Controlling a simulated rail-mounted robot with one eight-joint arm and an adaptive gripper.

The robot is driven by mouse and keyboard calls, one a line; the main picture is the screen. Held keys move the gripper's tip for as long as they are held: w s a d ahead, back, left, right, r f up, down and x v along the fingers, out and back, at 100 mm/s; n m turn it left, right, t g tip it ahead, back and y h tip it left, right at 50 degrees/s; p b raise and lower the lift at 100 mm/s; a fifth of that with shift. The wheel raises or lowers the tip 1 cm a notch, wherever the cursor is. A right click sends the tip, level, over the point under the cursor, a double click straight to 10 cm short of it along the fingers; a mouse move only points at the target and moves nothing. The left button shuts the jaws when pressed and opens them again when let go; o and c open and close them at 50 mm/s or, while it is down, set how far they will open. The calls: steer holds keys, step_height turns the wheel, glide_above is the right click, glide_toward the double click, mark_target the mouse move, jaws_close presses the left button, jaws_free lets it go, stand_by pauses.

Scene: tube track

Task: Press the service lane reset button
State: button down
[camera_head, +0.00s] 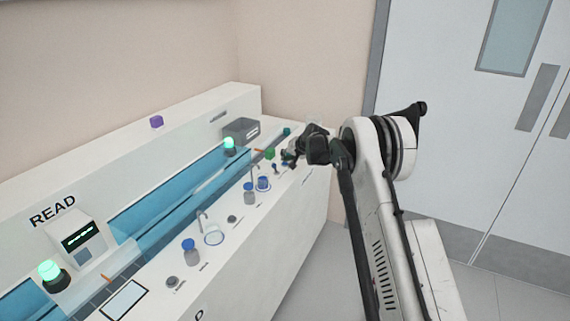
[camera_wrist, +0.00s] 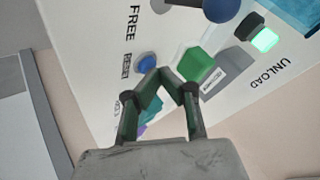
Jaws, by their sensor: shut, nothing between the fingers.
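My gripper (camera_head: 288,157) is at the far end of the white bench, above its top near the right edge. In the wrist view my gripper (camera_wrist: 160,77) is shut and empty, its fingertips close together. A round blue button (camera_wrist: 148,63) lies just beyond the fingertips, slightly left. A small dark label (camera_wrist: 127,65) sits beside it, too small to read with certainty. I cannot tell whether the fingertips touch the button. In the head view the arm and gripper crowd this spot and the button cannot be made out.
A green block (camera_wrist: 194,62) stands beside the fingertips, with a grey labelled plate (camera_wrist: 213,82) next to it. A green lit lamp (camera_wrist: 265,39) is near the "UNLOAD" lettering. In the head view, blue-capped tubes (camera_head: 190,250) line the bench front and a grey bin (camera_head: 241,131) stands behind.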

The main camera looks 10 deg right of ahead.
steer(key=shift+f, duration=0.3)
steer(key=shift+r, duration=0.1)
stand_by(0.4)
steer(key=shift+r, duration=0.85)
steer(key=shift+r+p, duration=0.85)
steer(key=shift+r, duration=1.65)
steer(key=shift+r, duration=0.1)
